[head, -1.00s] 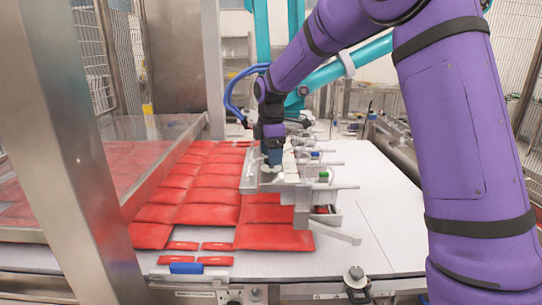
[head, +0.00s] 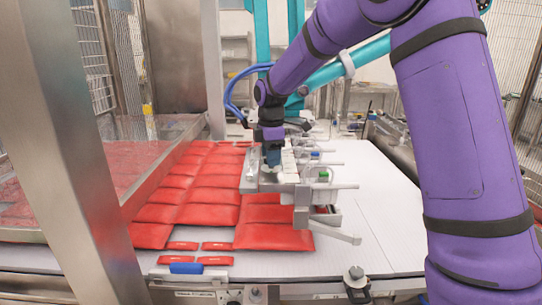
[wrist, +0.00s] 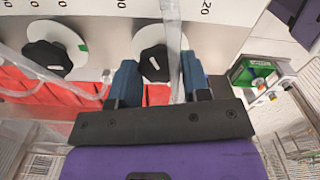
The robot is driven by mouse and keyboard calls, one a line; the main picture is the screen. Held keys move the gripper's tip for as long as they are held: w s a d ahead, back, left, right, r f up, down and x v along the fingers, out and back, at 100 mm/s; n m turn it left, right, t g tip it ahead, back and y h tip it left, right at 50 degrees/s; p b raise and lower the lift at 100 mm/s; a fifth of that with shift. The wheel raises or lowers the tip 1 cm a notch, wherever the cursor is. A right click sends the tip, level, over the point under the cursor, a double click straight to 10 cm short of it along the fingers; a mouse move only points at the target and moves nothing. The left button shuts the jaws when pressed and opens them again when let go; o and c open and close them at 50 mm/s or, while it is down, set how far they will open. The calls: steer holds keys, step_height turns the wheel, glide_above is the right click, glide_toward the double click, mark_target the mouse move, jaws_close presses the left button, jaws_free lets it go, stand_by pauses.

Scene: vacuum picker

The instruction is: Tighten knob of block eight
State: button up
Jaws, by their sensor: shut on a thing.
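My gripper (head: 272,160) reaches down to the near part of the metal vacuum picker (head: 255,184). In the wrist view its two blue fingers (wrist: 160,78) stand on either side of a black knob (wrist: 155,63) with a white round disc and a small green mark, and are shut on it. A clear tube partly covers the knob. A second black knob (wrist: 48,59) on a similar disc sits to the left, free of the fingers. The pale plate behind carries printed numbers. I cannot read a block number. In the head view the gripped knob is hidden.
Red packets (head: 205,215) lie in rows left of and under the picker. The white belt (head: 385,225) is clear to the right. A metal post (head: 75,170) and a clear guard (head: 150,150) stand at the left. A green-marked fitting (wrist: 255,73) is right of my gripper.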

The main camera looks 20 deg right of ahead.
steer(key=m, duration=1.1)
steer(key=shift+m, duration=0.4)
steer(key=m, duration=1.1)
steer(key=shift+w+m, duration=0.1)
steer(key=shift+m, duration=0.4)
steer(key=o, duration=0.9)
steer(key=shift+r, duration=0.1)
